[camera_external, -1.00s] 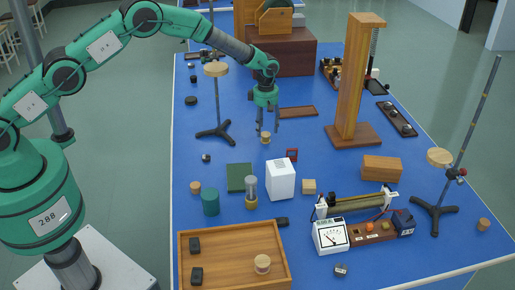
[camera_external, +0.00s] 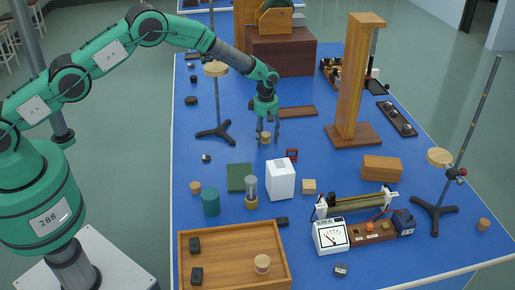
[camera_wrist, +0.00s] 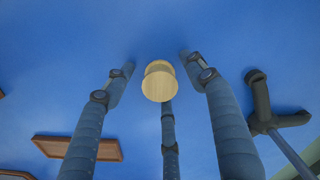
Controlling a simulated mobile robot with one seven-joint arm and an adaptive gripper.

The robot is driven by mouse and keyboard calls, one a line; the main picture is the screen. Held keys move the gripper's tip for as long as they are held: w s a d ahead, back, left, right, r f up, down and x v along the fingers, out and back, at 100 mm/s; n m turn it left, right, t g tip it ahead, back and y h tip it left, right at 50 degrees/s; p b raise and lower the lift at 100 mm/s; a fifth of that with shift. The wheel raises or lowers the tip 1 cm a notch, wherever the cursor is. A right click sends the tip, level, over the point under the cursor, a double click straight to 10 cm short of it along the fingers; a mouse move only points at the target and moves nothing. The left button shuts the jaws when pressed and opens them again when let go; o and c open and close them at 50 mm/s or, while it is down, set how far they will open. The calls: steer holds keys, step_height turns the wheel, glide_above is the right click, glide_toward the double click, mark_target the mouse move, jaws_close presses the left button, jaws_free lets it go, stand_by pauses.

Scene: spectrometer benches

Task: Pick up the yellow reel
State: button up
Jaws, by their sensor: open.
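The yellow reel (camera_external: 266,138) is a small, pale yellow, wood-like spool on the blue bench top, in the upper middle of the external view. It also shows in the wrist view (camera_wrist: 159,82), near the middle, between my finger tips. My gripper (camera_external: 267,140) is open and points down around the reel, with fingers on either side. In the wrist view my gripper's side fingers (camera_wrist: 157,62) stand apart from the reel, with blue bench visible in the gaps. A third finger below overlaps the reel's lower edge; whether it touches cannot be told.
A tripod stand (camera_external: 217,132) is left of the reel, its foot near the fingers. A brown tray (camera_external: 298,112) lies behind. A small red frame (camera_external: 291,155) and a white block (camera_external: 280,180) stand in front. A tall wooden column (camera_external: 357,80) is to the right.

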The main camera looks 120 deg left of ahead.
mark_target(266, 134)
steer(key=c, duration=1.2)
steer(key=shift+o, duration=0.2)
steer(key=shift+r+p, duration=0.3)
steer(key=shift+r, duration=4.7)
